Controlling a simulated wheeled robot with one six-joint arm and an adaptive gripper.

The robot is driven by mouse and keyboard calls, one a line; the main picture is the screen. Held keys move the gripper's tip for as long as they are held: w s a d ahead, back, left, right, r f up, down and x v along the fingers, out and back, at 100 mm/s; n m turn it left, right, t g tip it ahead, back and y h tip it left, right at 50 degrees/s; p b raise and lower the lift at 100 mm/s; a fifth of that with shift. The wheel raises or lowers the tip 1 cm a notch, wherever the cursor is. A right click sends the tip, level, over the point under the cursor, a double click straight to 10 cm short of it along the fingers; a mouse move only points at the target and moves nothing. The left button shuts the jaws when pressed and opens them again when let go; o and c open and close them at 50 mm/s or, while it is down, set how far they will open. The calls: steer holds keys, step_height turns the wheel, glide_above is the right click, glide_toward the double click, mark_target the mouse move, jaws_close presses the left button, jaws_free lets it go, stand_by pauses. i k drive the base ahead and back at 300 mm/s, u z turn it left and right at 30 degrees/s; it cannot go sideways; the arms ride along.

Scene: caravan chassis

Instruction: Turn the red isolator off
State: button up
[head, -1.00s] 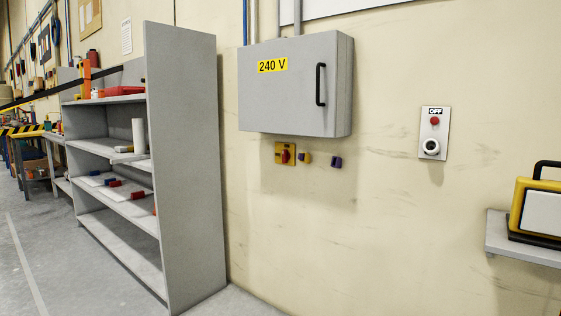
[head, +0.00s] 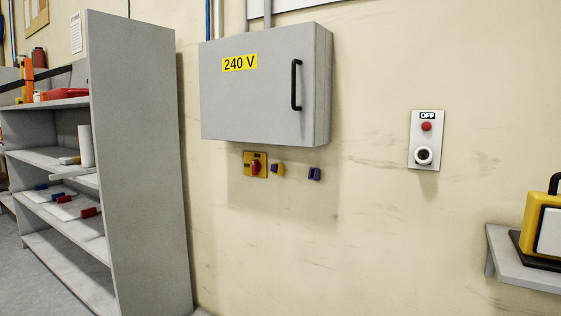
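The red isolator (head: 255,166) is a red rotary handle on a yellow plate, fixed to the wall just below the grey 240 V cabinet (head: 262,100). The handle looks roughly upright, but its exact setting is too small to read. To its right are a small yellow and purple fitting (head: 277,170) and a purple fitting (head: 315,174). My gripper does not show in the head view.
A grey shelf unit (head: 140,170) stands left of the cabinet. A wall shelf (head: 505,262) holds a yellow case (head: 532,222). The wall between is clear.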

mark_target(256, 166)
steer(key=z, duration=0.15)
steer(key=i, duration=1.55)
steer(key=u, duration=0.2)
